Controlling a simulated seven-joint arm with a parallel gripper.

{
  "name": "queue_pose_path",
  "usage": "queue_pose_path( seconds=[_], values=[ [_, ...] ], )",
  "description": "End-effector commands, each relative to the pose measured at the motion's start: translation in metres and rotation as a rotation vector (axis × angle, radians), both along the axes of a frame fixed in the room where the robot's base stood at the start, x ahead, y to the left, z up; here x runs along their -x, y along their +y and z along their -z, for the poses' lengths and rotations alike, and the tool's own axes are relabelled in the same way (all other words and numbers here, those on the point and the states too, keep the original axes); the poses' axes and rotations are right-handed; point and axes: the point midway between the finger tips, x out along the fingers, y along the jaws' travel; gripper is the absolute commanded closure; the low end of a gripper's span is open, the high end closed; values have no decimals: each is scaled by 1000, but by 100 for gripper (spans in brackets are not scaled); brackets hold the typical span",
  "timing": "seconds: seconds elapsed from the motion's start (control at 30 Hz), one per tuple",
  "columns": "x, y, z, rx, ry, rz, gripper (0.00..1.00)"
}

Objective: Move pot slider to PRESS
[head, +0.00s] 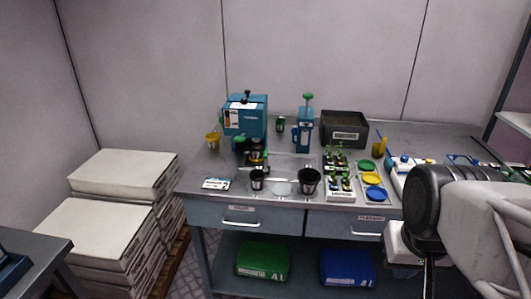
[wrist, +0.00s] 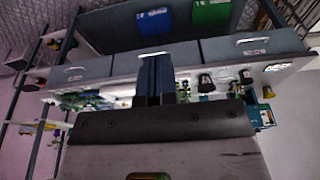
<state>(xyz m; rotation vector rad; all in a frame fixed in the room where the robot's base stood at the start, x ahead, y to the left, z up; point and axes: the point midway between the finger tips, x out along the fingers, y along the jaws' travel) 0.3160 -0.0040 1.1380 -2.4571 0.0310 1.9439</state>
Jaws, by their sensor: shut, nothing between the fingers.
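In the head view a teal machine (head: 240,115) with a black top knob stands at the back left of the bench. A slimmer teal press (head: 305,132) with a green knob stands to its right. I cannot single out the slider or read a PRESS label. My gripper (wrist: 156,60) is shut and empty in the wrist view, its fingers hiding part of the bench front. It is apart from the pots and presses.
A dark bin (head: 344,128) stands at the back of the bench. A tray with green, yellow and blue discs (head: 373,180) lies right of the pots. Green (head: 262,260) and blue (head: 347,267) crates sit below. White stacks (head: 100,225) stand at left. The floor in front is partly clear.

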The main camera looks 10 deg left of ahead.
Motion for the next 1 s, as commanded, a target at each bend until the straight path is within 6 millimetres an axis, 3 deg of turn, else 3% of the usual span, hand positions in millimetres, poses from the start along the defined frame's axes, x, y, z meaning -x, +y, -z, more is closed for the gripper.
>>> queue_pose_path(
  seconds=[0.43,0.47,0.73,1.0],
  values=[
    [0,0,0,0,0,0,100],
    [0,0,0,0,0,0,98],
    [-9,2,-4,-4,3,-2,59],
    [-50,11,-20,-21,17,-6,59]
  ],
)
